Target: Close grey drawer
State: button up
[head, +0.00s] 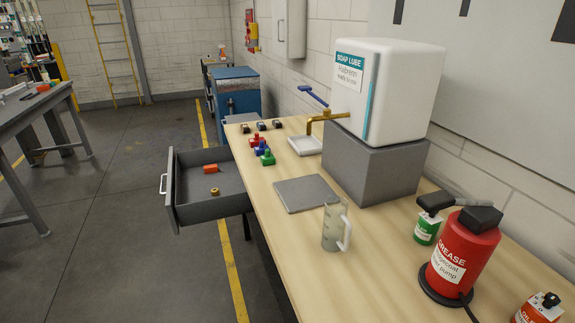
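The grey drawer (171,212) stands pulled out to the left from under the wooden workbench, over the floor. A light handle (163,184) is on its front face. Inside the drawer lie an orange-red block (210,169) and a small yellow-brown ring (215,191). My gripper is not in view, and no part of my arm shows.
The workbench (262,193) holds a clear jug (335,226), a grey plate (307,193), a soap lube tank (385,90) on a grey block, and a red grease pump (461,254). Another table (30,112) stands at far left. The floor left of the drawer is clear.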

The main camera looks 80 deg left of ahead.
aim_at(189, 201)
jog(key=k+u, duration=0.2)
jog(key=u, duration=0.3)
jog(key=k+j+u, duration=0.1)
jog(key=u, duration=0.35)
jog(key=j+u, duration=0.1)
jog(key=u, duration=1.95)
jog(key=i+l+u, duration=0.15)
jog(key=l, duration=0.15)
jog(key=i+l+u, duration=0.1)
jog(key=l, duration=0.25)
jog(key=i+j, duration=0.7)
jog(key=i, duration=0.15)
jog(key=i+j, duration=0.65)
jog(key=i, duration=0.2)
